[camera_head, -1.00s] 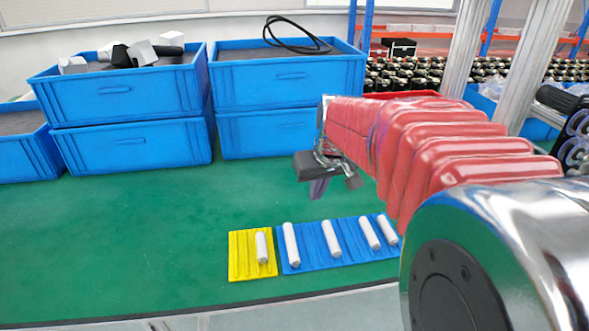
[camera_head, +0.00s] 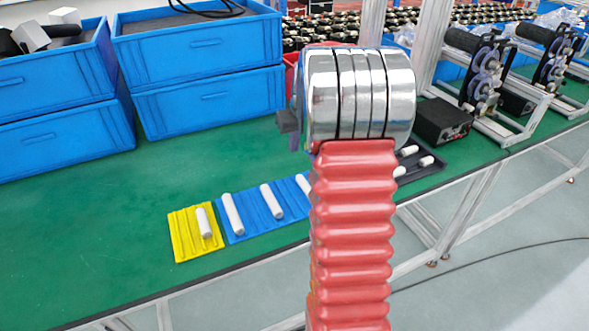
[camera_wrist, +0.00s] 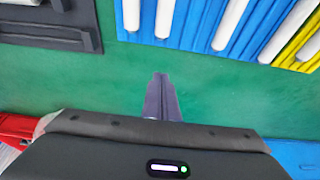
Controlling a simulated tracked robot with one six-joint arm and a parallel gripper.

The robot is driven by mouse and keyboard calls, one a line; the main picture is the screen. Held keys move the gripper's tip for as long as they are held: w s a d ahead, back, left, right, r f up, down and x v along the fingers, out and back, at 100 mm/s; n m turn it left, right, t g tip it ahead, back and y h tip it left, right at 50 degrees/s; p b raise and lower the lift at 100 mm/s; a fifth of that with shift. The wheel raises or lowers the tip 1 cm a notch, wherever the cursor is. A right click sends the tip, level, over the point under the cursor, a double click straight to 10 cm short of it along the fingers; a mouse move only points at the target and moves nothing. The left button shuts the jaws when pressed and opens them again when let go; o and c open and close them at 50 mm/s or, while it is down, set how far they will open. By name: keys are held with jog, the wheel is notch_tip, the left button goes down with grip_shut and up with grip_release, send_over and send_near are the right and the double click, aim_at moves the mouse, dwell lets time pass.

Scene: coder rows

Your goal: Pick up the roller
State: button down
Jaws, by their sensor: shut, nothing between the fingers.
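White rollers lie in the grooves of a blue tray (camera_head: 250,212) on the green table; the left one (camera_head: 232,213) and the middle one (camera_head: 271,201) show clearly in the head view, and my arm hides part of the tray. A yellow tray (camera_head: 180,235) beside it holds one white roller (camera_head: 204,224). In the wrist view the blue tray (camera_wrist: 190,22) holds several rollers, including one (camera_wrist: 164,18) ahead of my fingers. My gripper (camera_wrist: 160,78) is shut and empty above bare green table, apart from the rollers. In the head view my arm mostly hides it.
A black tray (camera_head: 436,169) with white rollers is right of my arm; its edge (camera_wrist: 48,33) shows in the wrist view. A black box (camera_head: 440,122) and roller machines stand behind it. Stacked blue crates (camera_head: 205,95) stand at the back left. Green table left is clear.

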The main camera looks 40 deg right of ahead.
jog(key=shift+f, duration=0.15)
jog(key=x, duration=0.9)
jog(key=shift+w+f, duration=0.15)
jog(key=shift+f, duration=0.15)
jog(key=shift+s+a, duration=0.25)
jog(key=shift+s, duration=0.7)
jog(key=shift+s+a, duration=0.25)
jog(key=shift+s, duration=0.75)
